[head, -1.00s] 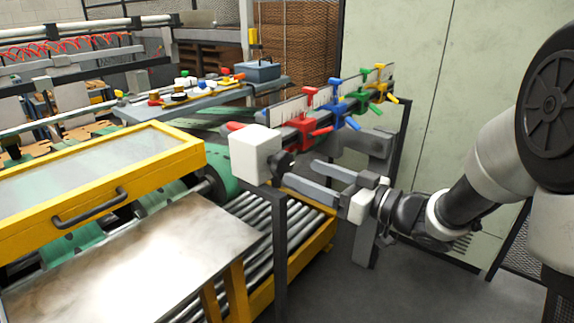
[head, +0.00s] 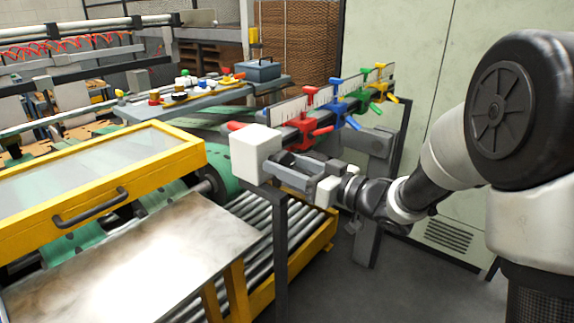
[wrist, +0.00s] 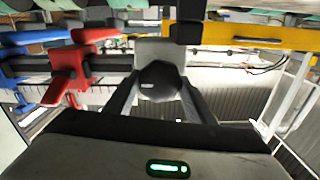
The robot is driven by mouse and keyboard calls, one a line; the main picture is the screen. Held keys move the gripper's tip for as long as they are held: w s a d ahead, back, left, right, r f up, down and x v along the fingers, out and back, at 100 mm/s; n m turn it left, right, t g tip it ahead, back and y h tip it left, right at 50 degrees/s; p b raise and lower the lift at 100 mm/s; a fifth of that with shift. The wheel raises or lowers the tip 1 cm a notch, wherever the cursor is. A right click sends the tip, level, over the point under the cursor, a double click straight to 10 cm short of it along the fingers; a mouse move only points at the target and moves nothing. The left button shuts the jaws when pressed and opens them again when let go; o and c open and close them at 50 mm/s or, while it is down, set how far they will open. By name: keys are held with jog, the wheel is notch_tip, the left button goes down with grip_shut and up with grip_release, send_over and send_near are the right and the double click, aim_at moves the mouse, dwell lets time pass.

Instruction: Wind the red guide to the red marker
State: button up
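The red guide (head: 304,131) is a clamp with red levers on the ruler rail, near its close end just behind the white box (head: 256,150). It also shows at left in the wrist view (wrist: 68,78). I cannot make out a separate red marker on the ruler. My gripper (head: 274,167) is at the box's right side. In the wrist view its fingers (wrist: 160,92) lie on either side of a dark round knob (wrist: 160,80), spread about as wide as the knob. Contact with the knob cannot be made out.
Blue (head: 339,108), green (head: 364,90) and yellow (head: 380,92) guides sit further along the rail. A yellow-framed cover (head: 100,185), a metal sheet (head: 140,262) and rollers (head: 262,225) lie to the left. A pale cabinet (head: 420,90) stands behind my arm.

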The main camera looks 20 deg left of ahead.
jog(key=shift+r+m+p, duration=0.1)
jog(key=shift+m+p, duration=0.2)
jog(key=shift+p, duration=0.1)
jog(key=shift+r+m+p, duration=0.1)
jog(key=shift+m+p, duration=0.8)
jog(key=shift+p, duration=0.2)
jog(key=m+p, duration=0.2)
jog(key=shift+p, duration=0.4)
jog(key=m+p, duration=0.4)
jog(key=m, duration=0.1)
jog(key=shift+w+f, duration=0.1)
jog(key=shift+f, duration=0.1)
jog(key=shift+f, duration=0.1)
jog(key=o, duration=1)
jog(key=shift+d, duration=0.15)
jog(key=b+v, duration=0.1)
jog(key=v, duration=1.6)
